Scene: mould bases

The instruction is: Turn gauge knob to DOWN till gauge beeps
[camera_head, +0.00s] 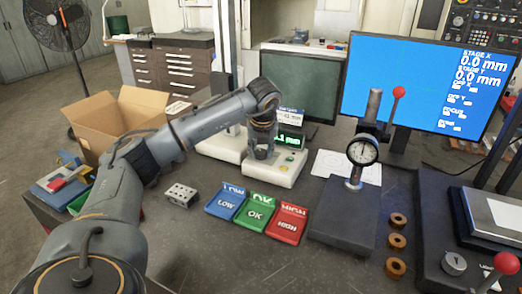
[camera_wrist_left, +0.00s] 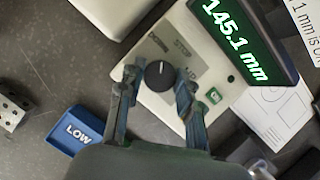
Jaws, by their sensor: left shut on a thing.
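The gauge (camera_head: 283,173) is a white unit on the dark table in the head view, with a lit green display (camera_head: 290,141). In the left wrist view the display (camera_wrist_left: 236,40) reads 145.1 mm. The round black knob (camera_wrist_left: 159,76) sits on the gauge's sloped face, near the labels DOWN, STOP and UP. Its white mark points to the top of the picture. My left gripper (camera_wrist_left: 158,84) is shut on the knob, one finger on each side. In the head view my left gripper (camera_head: 262,153) reaches down onto the gauge and hides the knob. My right gripper is in neither view.
Blue LOW (camera_head: 224,203), green OK (camera_head: 255,214) and red HIGH (camera_head: 287,224) trays lie in front of the gauge. A dial indicator stand (camera_head: 344,218) and several brown rings (camera_head: 396,242) are to the right. A cardboard box (camera_head: 105,122) stands at left.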

